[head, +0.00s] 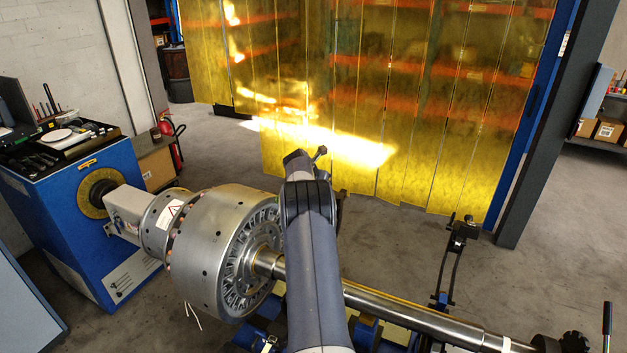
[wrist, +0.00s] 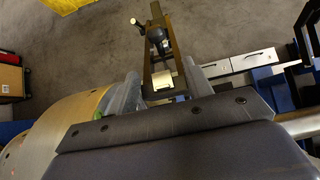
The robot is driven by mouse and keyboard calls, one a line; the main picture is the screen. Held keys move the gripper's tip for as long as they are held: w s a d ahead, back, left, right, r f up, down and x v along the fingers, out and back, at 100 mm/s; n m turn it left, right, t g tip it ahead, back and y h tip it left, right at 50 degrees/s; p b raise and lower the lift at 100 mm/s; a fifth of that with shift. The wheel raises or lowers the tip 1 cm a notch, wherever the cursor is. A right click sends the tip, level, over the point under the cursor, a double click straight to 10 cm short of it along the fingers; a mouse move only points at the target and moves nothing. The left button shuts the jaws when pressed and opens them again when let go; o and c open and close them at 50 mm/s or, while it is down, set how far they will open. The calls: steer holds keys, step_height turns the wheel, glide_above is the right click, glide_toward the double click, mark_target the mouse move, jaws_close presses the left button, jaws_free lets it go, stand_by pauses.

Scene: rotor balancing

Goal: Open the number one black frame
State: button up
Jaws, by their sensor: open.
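A black frame (wrist: 152,62) with two long bars stands in the wrist view, with a dark clamp part and a knob between the bars towards its far end. A pale roller or block (wrist: 166,82) sits at its near end. My gripper (wrist: 162,82) is open, with one grey finger on each side of the frame's near end; I cannot tell whether either finger touches it. In the head view my arm hides the gripper and most of this frame. Another black frame (head: 452,262) stands upright farther right along the shaft. No number is readable on either.
A large metal rotor (head: 215,250) is left of my arm, joined to a blue machine cabinet (head: 85,225). Its steel shaft (head: 400,312) runs to the lower right. Yellow strip curtains (head: 400,110) hang behind. Grey floor between is clear.

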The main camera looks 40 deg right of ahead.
steer(key=b+v, duration=0.1)
steer(key=v, duration=0.6)
steer(key=shift+d+b, duration=0.15)
steer(key=shift+b, duration=0.25)
steer(key=shift+r, duration=0.1)
